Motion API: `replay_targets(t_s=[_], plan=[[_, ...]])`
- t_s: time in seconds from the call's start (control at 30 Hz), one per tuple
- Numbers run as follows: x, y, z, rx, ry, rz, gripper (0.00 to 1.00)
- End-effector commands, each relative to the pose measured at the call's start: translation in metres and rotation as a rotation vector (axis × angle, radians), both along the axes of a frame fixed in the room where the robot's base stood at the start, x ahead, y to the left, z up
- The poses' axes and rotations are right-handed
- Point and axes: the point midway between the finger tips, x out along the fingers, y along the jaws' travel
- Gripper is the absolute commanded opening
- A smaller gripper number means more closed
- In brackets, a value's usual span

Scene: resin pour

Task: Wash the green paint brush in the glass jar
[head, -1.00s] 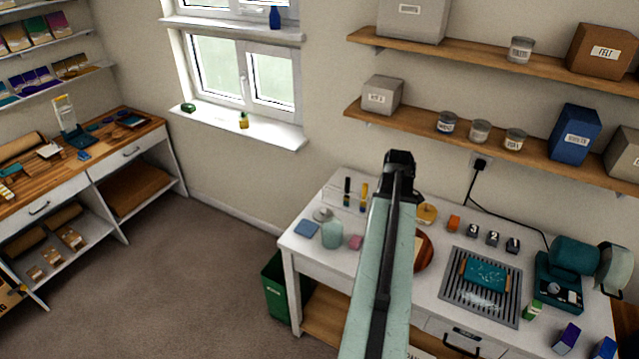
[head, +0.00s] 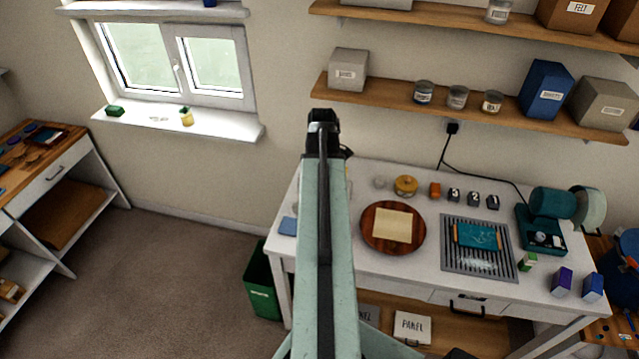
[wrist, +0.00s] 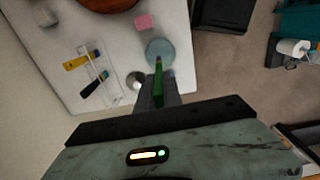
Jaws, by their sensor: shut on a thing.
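My gripper (wrist: 158,98) is shut on the green paint brush (wrist: 159,82), which points away from the wrist toward the glass jar. The pale blue-green glass jar (wrist: 159,51) stands on the white bench in the wrist view. The brush tip overlaps the jar's near edge in the picture; I cannot tell whether it is inside or above the jar. In the head view my gripper (head: 323,122) shows at the arm's far end, and the arm hides the jar and brush.
A yellow-handled brush (wrist: 80,62) and a dark brush (wrist: 96,85) lie on a rack beside the jar. A metal cup (wrist: 136,80) and a pink block (wrist: 145,21) are close to it. A round wooden board (head: 370,236) is right of my arm.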

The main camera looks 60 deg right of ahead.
Motion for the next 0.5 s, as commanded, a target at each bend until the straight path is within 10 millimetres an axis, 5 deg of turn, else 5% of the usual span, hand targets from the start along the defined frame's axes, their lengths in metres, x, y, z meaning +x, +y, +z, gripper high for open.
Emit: replay_targets(t_s=[0.5], plan=[[-0.003, -0.002, -0.033, 0.000, 0.000, -0.006, 0.00]])
